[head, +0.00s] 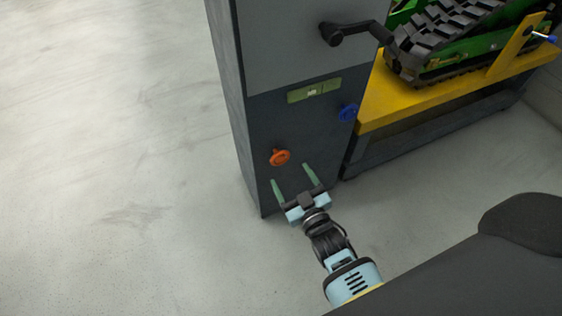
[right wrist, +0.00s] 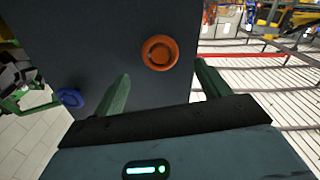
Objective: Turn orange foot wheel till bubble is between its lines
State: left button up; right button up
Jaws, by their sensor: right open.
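The orange foot wheel (head: 279,158) sits on the front of a dark grey cabinet (head: 262,120). It also shows in the right wrist view (right wrist: 159,53), just beyond the fingers. A green level vial (head: 314,90) is set in the cabinet above the wheel; its bubble and lines are too small to read. My right gripper (head: 294,175) is open and empty, its two green fingers pointing at the cabinet just below and right of the wheel, apart from it. In the right wrist view the wheel lies above the gap between the fingertips (right wrist: 162,85). My left gripper is not in view.
A blue wheel (head: 348,112) is on the cabinet's right side and a black crank handle (head: 350,32) is above. A yellow platform (head: 400,98) carries a green tracked machine (head: 450,40) at the right. The floor at left is clear.

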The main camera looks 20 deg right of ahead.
aim_at(281, 160)
jog(key=w+b, duration=0.1)
jog(key=w, duration=0.4)
jog(key=shift+a+f, duration=0.1)
jog(key=shift+f, duration=0.05)
jog(key=shift+w+b, duration=0.4)
jog(key=shift+w, duration=0.35)
jog(key=shift+c, duration=0.4)
jog(key=c, duration=0.9)
jog(key=shift+m, duration=0.3)
